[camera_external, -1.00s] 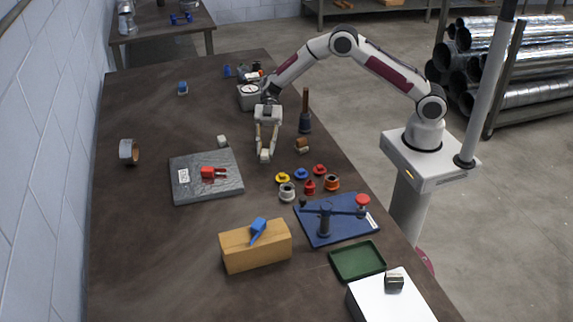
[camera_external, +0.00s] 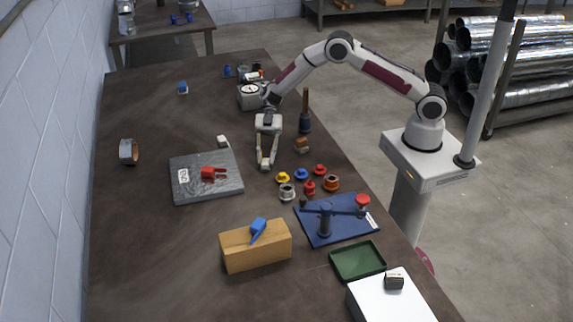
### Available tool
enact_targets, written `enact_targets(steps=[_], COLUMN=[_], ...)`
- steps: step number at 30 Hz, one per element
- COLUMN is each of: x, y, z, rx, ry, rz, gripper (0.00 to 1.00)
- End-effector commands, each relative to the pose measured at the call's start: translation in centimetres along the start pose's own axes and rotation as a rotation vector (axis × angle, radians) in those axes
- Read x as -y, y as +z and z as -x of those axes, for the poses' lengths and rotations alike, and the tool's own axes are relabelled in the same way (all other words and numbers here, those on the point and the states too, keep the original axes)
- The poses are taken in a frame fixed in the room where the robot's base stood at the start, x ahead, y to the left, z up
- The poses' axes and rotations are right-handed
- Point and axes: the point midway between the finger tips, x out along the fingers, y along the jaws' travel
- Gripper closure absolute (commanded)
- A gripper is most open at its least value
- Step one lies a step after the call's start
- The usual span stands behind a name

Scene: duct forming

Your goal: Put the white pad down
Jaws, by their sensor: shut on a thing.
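My gripper (camera_external: 266,166) points down over the dark table, between the grey slab and the row of small coloured parts. It is shut on a small pale piece that I take to be the white pad; the fingers largely hide it. I cannot tell whether the pad touches the table. Another small whitish block (camera_external: 223,141) lies on the table behind the grey slab, apart from my gripper.
The grey slab (camera_external: 190,191) with a red tool is on the left. Yellow (camera_external: 283,177), blue and red parts stand on the right, with a blue fixture (camera_external: 345,229) in front. A wooden block (camera_external: 255,250) is at the front. A dark-handled tool (camera_external: 305,120) stands behind right.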

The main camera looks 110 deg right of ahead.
Motion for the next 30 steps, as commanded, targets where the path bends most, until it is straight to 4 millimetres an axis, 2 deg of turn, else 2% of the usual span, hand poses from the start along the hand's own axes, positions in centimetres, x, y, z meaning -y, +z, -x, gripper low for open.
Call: enact_targets(steps=[9, 10, 12, 26, 30], x=[-0.02, -0.02, -0.02, -0.02, -0.06], y=[0.23, 0.24, 0.22, 0.0, -0.03], z=[-0.12, -0.13, -0.12, 0.0, 0.77], rx=[0.0, 0.0, 0.0, 0.0, 0.0], ry=[0.0, 0.001, 0.001, 0.001, 0.002], rz=[0.0, 0.0, 0.0, 0.0, -0.001], gripper=[0.98, 0.77, 0.63, 0.63, 0.63])
